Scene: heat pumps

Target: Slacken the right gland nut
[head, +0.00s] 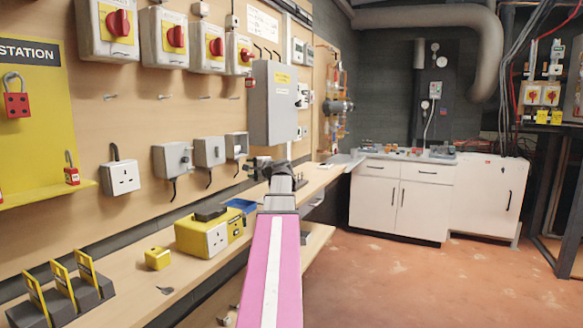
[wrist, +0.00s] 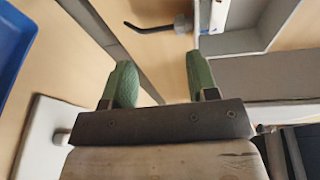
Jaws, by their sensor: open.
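A gland nut (wrist: 183,24) shows at the top of the wrist view, grey, with a short black cable running left from it. It joins a pale box (wrist: 213,14). My gripper (wrist: 160,75) has two green fingers set wide apart, with nothing between them. The nut lies beyond the fingertips, nearer the right finger, and apart from both. In the head view my gripper (head: 262,164) is by the wall board, right of the small grey boxes with cables hanging below: left (head: 172,159), middle (head: 209,151) and right (head: 237,145). I cannot tell which gland is the right one.
A large grey enclosure (head: 272,104) is on the board above my gripper. A blue tray (head: 240,206) and a yellow socket box (head: 202,236) stand on the bench (head: 135,280). The tray also shows in the wrist view (wrist: 12,45). The floor at right is clear.

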